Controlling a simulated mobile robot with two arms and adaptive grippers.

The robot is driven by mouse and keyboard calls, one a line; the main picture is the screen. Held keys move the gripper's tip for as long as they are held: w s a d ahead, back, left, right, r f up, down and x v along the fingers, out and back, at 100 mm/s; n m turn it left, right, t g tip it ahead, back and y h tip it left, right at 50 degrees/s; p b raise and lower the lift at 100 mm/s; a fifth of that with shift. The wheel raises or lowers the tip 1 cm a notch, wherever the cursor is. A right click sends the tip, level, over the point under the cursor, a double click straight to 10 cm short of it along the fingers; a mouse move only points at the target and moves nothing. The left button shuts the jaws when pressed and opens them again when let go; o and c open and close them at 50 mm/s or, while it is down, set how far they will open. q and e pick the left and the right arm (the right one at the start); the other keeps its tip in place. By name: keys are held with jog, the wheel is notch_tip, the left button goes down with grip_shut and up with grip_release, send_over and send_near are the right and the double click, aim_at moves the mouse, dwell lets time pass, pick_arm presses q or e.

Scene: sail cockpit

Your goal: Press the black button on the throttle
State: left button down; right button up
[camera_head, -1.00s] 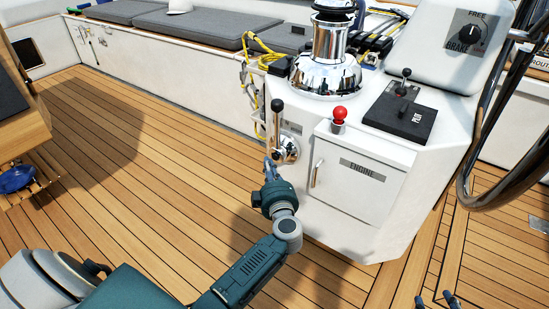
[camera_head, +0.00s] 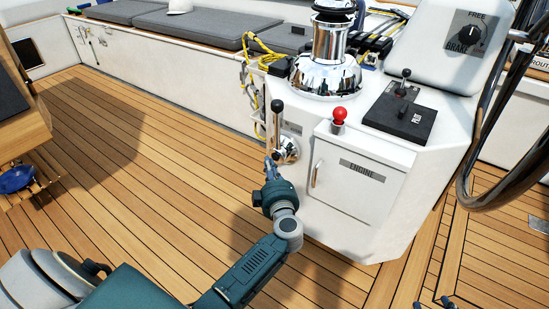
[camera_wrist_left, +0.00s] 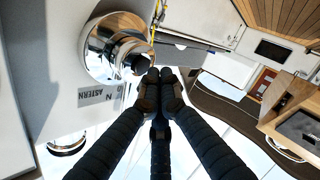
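The throttle (camera_head: 277,122) is a chrome lever with a black knob on the side of the white console. Its round chrome hub (camera_head: 288,150) also shows in the left wrist view (camera_wrist_left: 105,48), beside an "ASTERN" and "N" label. A dark round part (camera_wrist_left: 139,64), seemingly the black button, sits at the hub's middle. My left gripper (camera_head: 270,168) is at the lower left of the hub. In the left wrist view its fingertips (camera_wrist_left: 160,76) are together, empty, just beside the dark part; contact cannot be told. My right gripper (camera_head: 433,304) shows only separated fingertips at the bottom edge.
The engine door (camera_head: 358,185) with its handle is right of the throttle. A red knob (camera_head: 339,115), a chrome winch (camera_head: 327,70) and a pilot lever panel (camera_head: 400,110) stand on the console. A steering wheel rim (camera_head: 480,190) is at right.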

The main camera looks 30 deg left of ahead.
pick_arm(q)
jog(key=shift+w, duration=0.25)
pick_arm(e)
jog(key=shift+s+d+f+g, duration=0.3)
jog(key=shift+s+f+g, duration=0.1)
jog(key=shift+s+f, duration=0.2)
pick_arm(q)
jog(key=shift+w, duration=0.1)
jog(key=shift+w+d, duration=0.1)
jog(key=shift+w, duration=0.25)
pick_arm(e)
jog(key=shift+s+f, duration=0.2)
dwell(0.4)
pick_arm(q)
jog(key=shift+s+p, duration=0.9)
pick_arm(e)
jog(key=s+d+f+g+h, duration=0.1)
jog(key=s+d+f+g, duration=0.2)
jog(key=s, duration=0.5)
jog(key=shift+s+f+g, duration=0.2)
jog(key=shift+f+g, duration=0.5)
jog(key=shift+f, duration=0.2)
pick_arm(q)
jog(key=shift+s, duration=0.1)
pick_arm(e)
jog(key=shift+s, duration=0.1)
